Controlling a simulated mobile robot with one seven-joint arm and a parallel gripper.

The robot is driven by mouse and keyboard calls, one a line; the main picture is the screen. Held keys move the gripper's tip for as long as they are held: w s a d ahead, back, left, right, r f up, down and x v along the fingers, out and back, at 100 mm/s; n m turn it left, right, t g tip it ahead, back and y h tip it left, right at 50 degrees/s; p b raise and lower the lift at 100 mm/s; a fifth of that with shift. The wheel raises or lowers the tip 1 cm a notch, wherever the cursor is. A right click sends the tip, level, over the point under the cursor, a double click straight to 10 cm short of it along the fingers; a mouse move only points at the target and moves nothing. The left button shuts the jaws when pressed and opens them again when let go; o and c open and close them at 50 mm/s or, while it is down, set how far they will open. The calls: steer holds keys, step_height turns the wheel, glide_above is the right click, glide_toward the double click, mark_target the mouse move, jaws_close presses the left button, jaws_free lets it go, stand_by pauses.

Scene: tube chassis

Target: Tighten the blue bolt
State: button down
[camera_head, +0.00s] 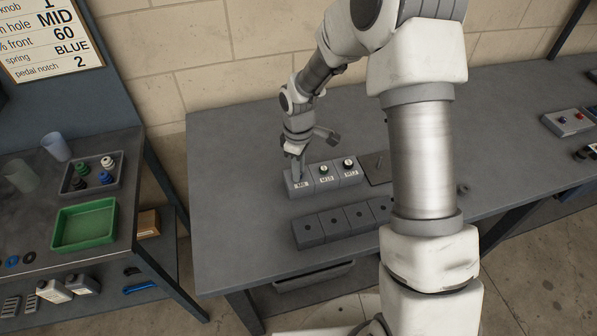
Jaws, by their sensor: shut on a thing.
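My gripper (297,165) points down at the left end of a row of three grey blocks on the grey workbench. It is shut on a small part at the block marked M8 (301,186). The fingers hide that part, so I cannot see its colour or how deep it sits. The middle block, marked M10 (325,180), carries a bolt with a green and white top (323,169). The right block, marked M12 (350,175), carries a bolt with a black and white top (347,163). No blue bolt shows clearly.
A row of grey blocks with dark holes (310,231) lies in front. A dark plate with a pin (377,168) is right of the M12 block. A side table on the left holds a green tray (84,225) and a grey tray (92,190) of small coloured parts.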

steer(key=shift+m, duration=0.8)
steer(key=shift+f, duration=0.1)
steer(key=shift+f+m+b, duration=0.1)
steer(key=shift+m+b, duration=0.35)
steer(key=shift+m, duration=0.05)
steer(key=m+b, duration=0.1)
steer(key=m, duration=0.1)
steer(key=shift+m, duration=0.4)
steer(key=c, duration=0.7)
jaws_free()
steer(key=shift+r, duration=0.2)
step_height(320, 180, up, 17)
steer(key=p, duration=0.1)
steer(key=shift+r, duration=0.15)
